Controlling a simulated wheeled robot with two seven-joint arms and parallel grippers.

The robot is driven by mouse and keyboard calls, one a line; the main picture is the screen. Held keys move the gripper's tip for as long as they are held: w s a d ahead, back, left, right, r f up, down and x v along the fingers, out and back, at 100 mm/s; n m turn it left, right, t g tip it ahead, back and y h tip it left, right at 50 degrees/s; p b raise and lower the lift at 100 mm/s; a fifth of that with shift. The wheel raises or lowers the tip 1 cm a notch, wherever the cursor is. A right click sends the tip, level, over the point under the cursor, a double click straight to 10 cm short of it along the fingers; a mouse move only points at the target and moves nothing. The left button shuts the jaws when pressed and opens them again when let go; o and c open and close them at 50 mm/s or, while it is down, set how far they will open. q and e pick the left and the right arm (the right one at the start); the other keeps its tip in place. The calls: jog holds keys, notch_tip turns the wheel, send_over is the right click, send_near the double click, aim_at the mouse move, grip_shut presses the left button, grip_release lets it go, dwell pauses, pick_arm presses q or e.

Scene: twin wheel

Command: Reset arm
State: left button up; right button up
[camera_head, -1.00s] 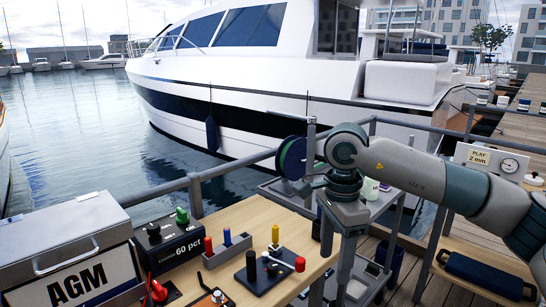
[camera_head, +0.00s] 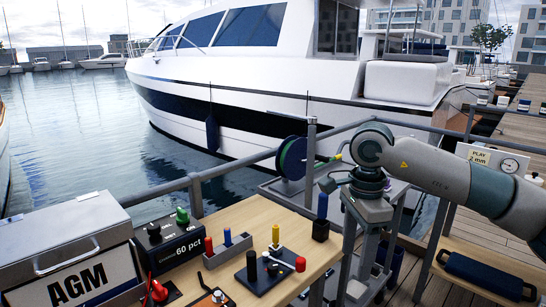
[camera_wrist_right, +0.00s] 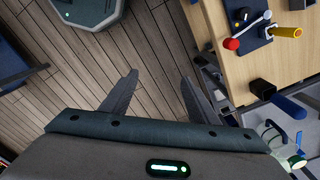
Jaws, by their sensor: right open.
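My right arm comes in from the right in the head view, with its wrist bent over the gap beside the wooden bench and the hand pointing down. My right gripper (camera_wrist_right: 158,77) shows in the right wrist view with its two dark fingers apart. Only deck planks show between them, so it is empty. It hangs clear of the bench (camera_wrist_right: 226,75), to the left of it in that view. In the head view the fingertips are hard to make out. My left gripper is in neither current view.
The bench (camera_head: 215,225) holds a lever fixture with a red knob (camera_head: 300,264), a black block with a blue handle (camera_head: 321,231), a control box (camera_head: 170,245) and an AGM case (camera_head: 70,262). A railing (camera_head: 240,170) and grey trolley stand behind. Open deck lies below the gripper.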

jog(key=a+f+m+g+y, duration=0.3)
jog(key=a+f+m+y, duration=0.6)
jog(key=a+f+y, duration=0.4)
jog(key=w+d+f+m+t, duration=0.3)
jog(key=d+f+m+t, duration=0.4)
jog(key=d+f+m, duration=0.3)
jog(key=w+d+f+m+t, duration=0.4)
jog(key=d+f+m+t, duration=0.4)
jog(key=f+m, duration=0.4)
jog(key=s+d+f+m+h, duration=0.5)
jog(key=s+d+f+m, duration=0.15)
jog(key=d+f, duration=0.35)
jog(key=s+d+f+m+h, duration=0.5)
jog(key=s+d+f+m, duration=0.15)
jog(key=d+f, duration=0.35)
jog(key=s+d+f+m+g+h, duration=0.25)
jog(key=s+d+f, duration=0.4)
jog(key=s, duration=0.45)
jog(key=s+d+f+m+g+h, duration=0.25)
jog(key=s+d+f, duration=0.4)
jog(key=s, duration=0.45)
jog(key=s+a+f+m+y, duration=0.1)
jog(key=a+f+m+y, duration=0.1)
jog(key=a, duration=1.7)
jog(key=s+a+f+m+y, duration=0.2)
jog(key=a+f, duration=0.2)
jog(key=a, duration=1.5)
jog(key=shift+a, duration=0.3)
